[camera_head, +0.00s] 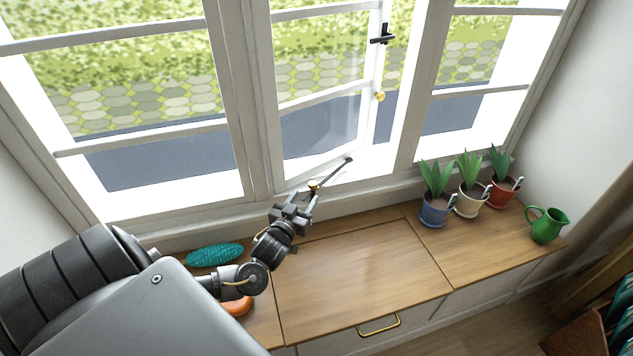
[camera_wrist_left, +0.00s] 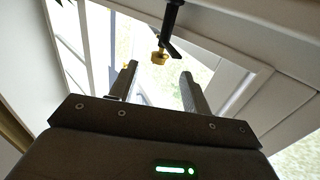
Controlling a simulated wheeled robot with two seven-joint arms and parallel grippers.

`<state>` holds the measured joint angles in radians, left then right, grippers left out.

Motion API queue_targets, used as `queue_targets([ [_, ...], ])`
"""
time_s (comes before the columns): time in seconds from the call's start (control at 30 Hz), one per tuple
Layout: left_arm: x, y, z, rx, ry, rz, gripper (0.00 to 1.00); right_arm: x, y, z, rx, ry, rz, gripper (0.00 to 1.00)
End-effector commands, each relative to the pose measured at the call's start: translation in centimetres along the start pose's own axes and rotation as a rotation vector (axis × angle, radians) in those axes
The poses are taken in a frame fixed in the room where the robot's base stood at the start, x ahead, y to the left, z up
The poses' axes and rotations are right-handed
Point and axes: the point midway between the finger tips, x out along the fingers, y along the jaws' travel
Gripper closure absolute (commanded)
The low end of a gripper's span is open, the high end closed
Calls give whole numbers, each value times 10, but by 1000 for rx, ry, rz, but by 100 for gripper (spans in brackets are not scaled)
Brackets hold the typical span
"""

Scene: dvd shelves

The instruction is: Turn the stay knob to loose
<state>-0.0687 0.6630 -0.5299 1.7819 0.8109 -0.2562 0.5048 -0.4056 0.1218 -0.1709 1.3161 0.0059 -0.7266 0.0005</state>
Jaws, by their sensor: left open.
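The brass stay knob (camera_wrist_left: 159,57) shows in the left wrist view, on the dark stay bar (camera_wrist_left: 172,20), just beyond and between my open fingertips. In the head view the knob (camera_head: 314,185) is a small brass spot on the stay, whose dark bar (camera_head: 336,172) slants up to the right at the foot of the open middle window. My left gripper (camera_head: 302,200) is open and close to the knob, with nothing between its fingers. I cannot tell whether a finger touches it. The knob's turn is too small to read. My right gripper is out of view.
The open casement (camera_head: 325,100) stands above the sill. A wooden bench top (camera_head: 360,270) lies below, mostly clear. Blue (camera_head: 436,212), cream (camera_head: 468,203) and red (camera_head: 502,193) plant pots and a green jug (camera_head: 546,226) stand at right. A teal cushion-like item (camera_head: 215,254) lies left.

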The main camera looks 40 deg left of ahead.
Motion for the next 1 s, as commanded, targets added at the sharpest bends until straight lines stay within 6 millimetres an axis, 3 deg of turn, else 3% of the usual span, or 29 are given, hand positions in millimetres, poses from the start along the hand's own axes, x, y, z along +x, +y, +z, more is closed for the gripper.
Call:
queue_targets([
  [0.3,60,0,0,1,1,-2,52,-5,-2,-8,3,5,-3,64],
  [0.5,83,0,0,0,0,-1,52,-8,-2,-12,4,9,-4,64],
  [0.9,90,0,1,0,-3,0,52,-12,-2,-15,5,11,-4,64],
  [1.0,90,0,1,0,-3,0,65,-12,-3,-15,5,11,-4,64],
])
